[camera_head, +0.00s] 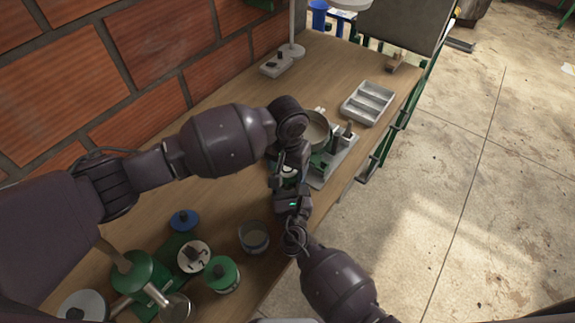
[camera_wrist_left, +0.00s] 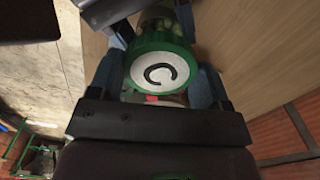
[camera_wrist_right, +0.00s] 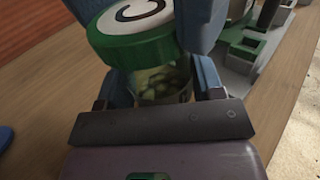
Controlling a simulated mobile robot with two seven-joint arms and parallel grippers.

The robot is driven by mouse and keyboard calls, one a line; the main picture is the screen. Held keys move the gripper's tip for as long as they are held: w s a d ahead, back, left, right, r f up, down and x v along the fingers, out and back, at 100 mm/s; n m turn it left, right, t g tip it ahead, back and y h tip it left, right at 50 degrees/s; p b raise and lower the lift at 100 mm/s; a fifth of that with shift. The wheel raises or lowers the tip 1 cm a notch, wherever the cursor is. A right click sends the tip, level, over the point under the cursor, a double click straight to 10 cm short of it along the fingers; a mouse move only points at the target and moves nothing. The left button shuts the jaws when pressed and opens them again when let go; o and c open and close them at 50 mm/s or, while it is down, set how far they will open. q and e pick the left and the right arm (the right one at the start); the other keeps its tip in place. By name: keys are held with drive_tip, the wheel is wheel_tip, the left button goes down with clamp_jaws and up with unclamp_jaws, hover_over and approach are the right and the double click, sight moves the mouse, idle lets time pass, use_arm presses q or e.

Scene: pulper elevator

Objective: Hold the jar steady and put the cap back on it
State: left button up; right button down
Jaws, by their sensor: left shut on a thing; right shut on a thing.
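The cap has a white top with a black C and a green rim; it shows in the left wrist view (camera_wrist_left: 158,68) and the right wrist view (camera_wrist_right: 138,38). My left gripper (camera_wrist_left: 163,75) is shut on the cap's rim. My right gripper (camera_wrist_right: 160,75) is shut on the clear jar (camera_wrist_right: 163,84), which has pale green contents. In the right wrist view the cap sits over the jar's mouth end, looking tilted and shifted left. Whether cap and jar touch cannot be told. In the head view the cap (camera_head: 289,172) shows small between both grippers, and the jar is mostly hidden.
A scale with a pan (camera_head: 317,127) stands just beyond the grippers. A grey compartment tray (camera_head: 367,103) lies farther back. An open container (camera_head: 253,237), a green-lidded jar (camera_head: 222,274) and a blue lid (camera_head: 183,220) stand nearer. A brick wall (camera_head: 150,60) bounds the wooden bench's left.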

use_arm(q)
drive_tip(key=m, duration=1.1)
drive_tip(key=o, duration=1)
drive_tip(key=shift+r, duration=2.25)
drive_tip(key=shift+c, duration=0.3)
